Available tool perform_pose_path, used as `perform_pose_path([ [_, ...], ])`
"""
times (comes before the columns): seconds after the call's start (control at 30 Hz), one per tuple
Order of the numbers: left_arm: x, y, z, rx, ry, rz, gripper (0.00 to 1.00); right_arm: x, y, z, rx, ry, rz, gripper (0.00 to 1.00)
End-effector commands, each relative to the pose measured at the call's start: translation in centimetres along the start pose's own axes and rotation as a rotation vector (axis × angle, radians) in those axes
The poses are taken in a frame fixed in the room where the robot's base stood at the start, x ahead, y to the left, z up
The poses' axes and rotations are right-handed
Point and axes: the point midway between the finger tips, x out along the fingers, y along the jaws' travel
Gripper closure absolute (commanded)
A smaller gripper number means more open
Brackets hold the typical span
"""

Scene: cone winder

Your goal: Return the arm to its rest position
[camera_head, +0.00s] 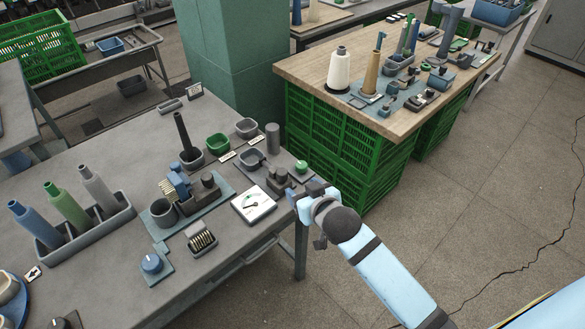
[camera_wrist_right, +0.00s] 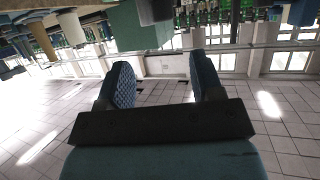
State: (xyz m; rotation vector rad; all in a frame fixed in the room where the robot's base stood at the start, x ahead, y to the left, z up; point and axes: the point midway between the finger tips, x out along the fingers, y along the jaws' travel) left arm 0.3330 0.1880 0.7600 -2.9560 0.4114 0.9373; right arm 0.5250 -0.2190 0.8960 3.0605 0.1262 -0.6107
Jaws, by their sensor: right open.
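My right arm (camera_head: 385,278) is light blue with a dark joint and reaches in from the lower right of the head view. My right gripper (camera_head: 300,197) is at the right edge of the grey table, beside the dial gauge. In the right wrist view my right gripper (camera_wrist_right: 163,82) shows two dark padded fingers set well apart, with nothing between them. The wrist picture looks upside down, with floor tiles and windows behind the fingers. In the head view I cannot tell whether the fingers touch anything. My left gripper is not in view.
The grey table (camera_head: 105,150) carries a white dial gauge (camera_head: 253,204), a green button (camera_head: 302,166), several bowls and a bottle rack (camera_head: 92,232). A wooden table (camera_head: 310,68) on green crates (camera_head: 335,150) holds cones. A green pillar (camera_head: 232,60) stands between. The floor at right is clear.

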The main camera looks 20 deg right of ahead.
Motion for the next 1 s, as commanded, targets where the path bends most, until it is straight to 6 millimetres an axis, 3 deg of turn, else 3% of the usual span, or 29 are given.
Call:
perform_pose_path([
  [0.17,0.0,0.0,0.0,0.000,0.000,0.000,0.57,0.0,0.0,0.1,0.000,-0.001,-0.001,0.40],
  [0.27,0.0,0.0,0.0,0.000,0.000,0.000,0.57,-0.6,-0.4,1.7,-0.003,-0.020,-0.015,0.40],
  [0.5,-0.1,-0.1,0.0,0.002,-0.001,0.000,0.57,-5.4,-2.6,11.3,-0.022,-0.129,-0.108,0.40],
  [0.8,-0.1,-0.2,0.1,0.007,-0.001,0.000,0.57,-12.6,-4.6,20.1,-0.023,-0.223,-0.186,0.40],
  [0.87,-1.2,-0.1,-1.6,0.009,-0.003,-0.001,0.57,-13.2,-4.5,18.0,-0.030,-0.214,-0.185,0.40],
  [1.0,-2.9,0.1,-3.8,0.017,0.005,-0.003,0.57,-14.2,-4.4,15.6,-0.040,-0.209,-0.183,0.40],
])
